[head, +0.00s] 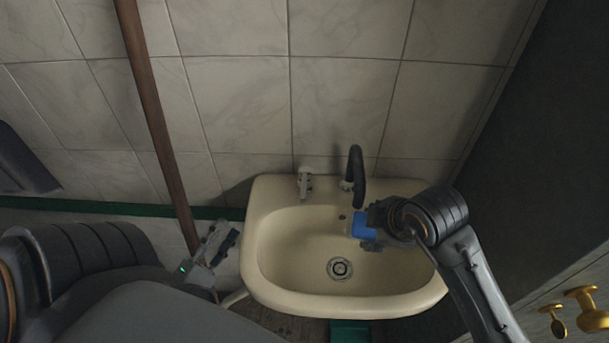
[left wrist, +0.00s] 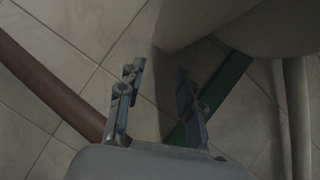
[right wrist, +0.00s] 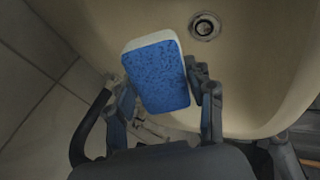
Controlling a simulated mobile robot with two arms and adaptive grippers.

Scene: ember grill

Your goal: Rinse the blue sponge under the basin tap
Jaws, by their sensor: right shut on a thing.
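The blue sponge (head: 362,226) is in my right gripper (head: 372,232), over the right part of the cream basin (head: 290,283). In the right wrist view the sponge (right wrist: 158,78) shows a speckled blue face and a white layer, with the gripper's fingers (right wrist: 165,100) on both sides of it. The black tap (head: 356,175) rises at the back of the basin, and its spout end is just above and behind the sponge. I see no water flowing. My left gripper (head: 222,243) is left of the basin, and in the left wrist view (left wrist: 160,100) its fingers are apart and empty.
The drain (head: 339,268) is at the basin's bottom. A small pale fitting (head: 304,182) stands on the back rim. A brown pipe (head: 160,130) runs down the tiled wall at left. A dark panel with brass knobs (head: 586,306) is at right.

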